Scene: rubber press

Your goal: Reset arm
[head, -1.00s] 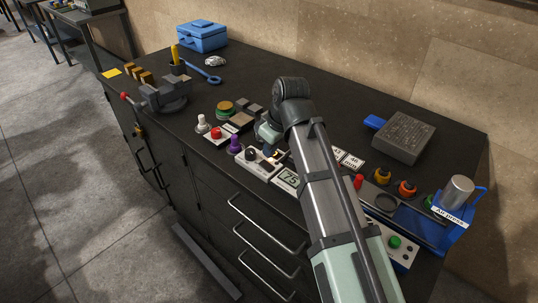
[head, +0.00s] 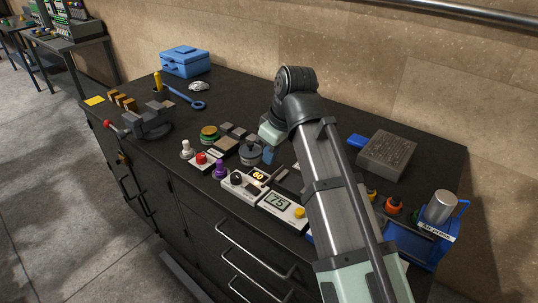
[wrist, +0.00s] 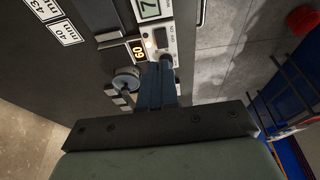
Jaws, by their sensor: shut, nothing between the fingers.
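My gripper (head: 268,157) is above the dark workbench (head: 330,110), near the middle of the row of controls. Its two blue fingers, seen in the wrist view (wrist: 159,72), are together with nothing between them. A control box (head: 245,184) with an orange 60 display is just in front of the gripper in the head view. A round grey knob (head: 251,153) is beside the fingers, and it also shows in the wrist view (wrist: 125,84). I cannot tell whether the fingers touch anything. My arm hides part of the bench's right half.
A box with a 75 display (head: 281,207), a purple knob (head: 220,168) and a red button (head: 201,157) line the front. A vise (head: 150,121) and blue toolbox (head: 186,61) are at left. A grey block (head: 387,154) and a metal cylinder (head: 440,206) are at right. The back middle is clear.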

